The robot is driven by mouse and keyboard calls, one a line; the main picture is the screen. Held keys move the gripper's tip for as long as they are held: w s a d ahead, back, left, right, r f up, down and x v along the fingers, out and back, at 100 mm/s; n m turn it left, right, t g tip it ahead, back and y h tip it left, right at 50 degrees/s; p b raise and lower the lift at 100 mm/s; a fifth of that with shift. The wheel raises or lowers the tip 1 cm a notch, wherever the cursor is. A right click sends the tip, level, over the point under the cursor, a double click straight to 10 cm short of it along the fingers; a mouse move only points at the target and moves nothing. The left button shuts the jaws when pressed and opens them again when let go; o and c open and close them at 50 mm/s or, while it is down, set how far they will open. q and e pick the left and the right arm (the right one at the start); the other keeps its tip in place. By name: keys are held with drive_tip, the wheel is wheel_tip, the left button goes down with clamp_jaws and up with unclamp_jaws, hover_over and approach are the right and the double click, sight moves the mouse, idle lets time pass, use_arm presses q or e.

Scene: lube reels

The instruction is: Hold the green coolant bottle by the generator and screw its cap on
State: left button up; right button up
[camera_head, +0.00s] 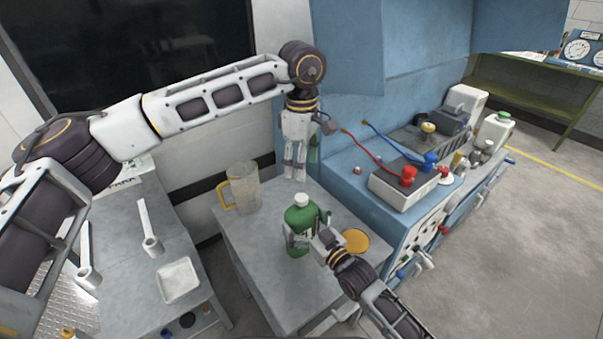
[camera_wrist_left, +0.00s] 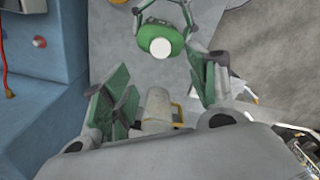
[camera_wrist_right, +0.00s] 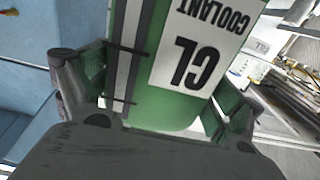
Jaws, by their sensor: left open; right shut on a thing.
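The green coolant bottle (camera_head: 299,222) stands upright on the grey table, with a white top (camera_head: 301,200) at its mouth. I cannot tell whether that is a seated cap or the bare neck. My right gripper (camera_head: 306,240) is shut around the bottle's body; its wrist view shows the label (camera_wrist_right: 205,45) between the fingers. My left gripper (camera_head: 295,172) is open and empty, pointing down above and behind the bottle. In the left wrist view the bottle (camera_wrist_left: 163,38) lies beyond the spread fingers. The blue generator (camera_head: 375,215) stands to the right.
A clear jug with a yellow handle (camera_head: 244,188) stands left of the bottle, close to my left gripper. A yellow disc (camera_head: 355,240) lies to the right. A tray with red and blue clamps (camera_head: 400,190) sits on the blue housing. The table's front is clear.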

idle(0.3)
drive_tip(key=o, duration=1.7)
drive_tip(key=shift+c, duration=0.2)
drive_tip(key=shift+s+d, duration=0.1)
drive_tip(key=shift+s, duration=0.05)
drive_tip(key=v, duration=1.1)
drive_tip(key=shift+s+d, duration=0.2)
drive_tip(key=shift+s, duration=0.05)
drive_tip(key=shift+s, duration=0.15)
